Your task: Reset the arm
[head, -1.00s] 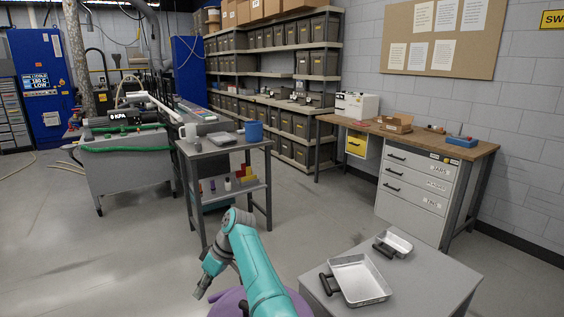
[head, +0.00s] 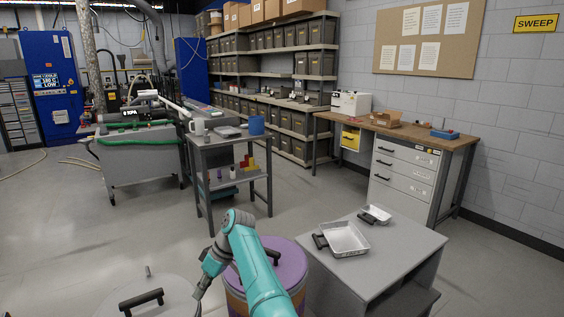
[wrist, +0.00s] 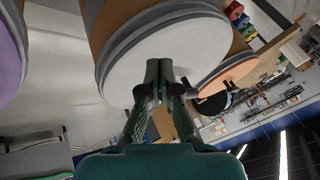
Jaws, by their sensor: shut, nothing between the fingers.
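My teal arm reaches down in the head view, in front of a drum with a purple lid (head: 287,258). My gripper (head: 197,297) hangs at its end, low in the picture, between the purple lid and a pale grey lid (head: 172,298) with a black handle. In the wrist view my gripper (wrist: 159,66) has its fingers together and empty. They overlap the white lid of a drum (wrist: 165,45) there; I cannot tell if they touch it. A drum with an orange lid (wrist: 232,75) shows to its right, and a purple lid (wrist: 8,55) at the left edge.
A grey table (head: 390,255) with two metal trays (head: 345,239) stands at the right. A grey cart (head: 225,142) with a mug and a blue container stands beyond the arm. A wooden workbench (head: 440,140) lines the right wall. Open floor lies at the left.

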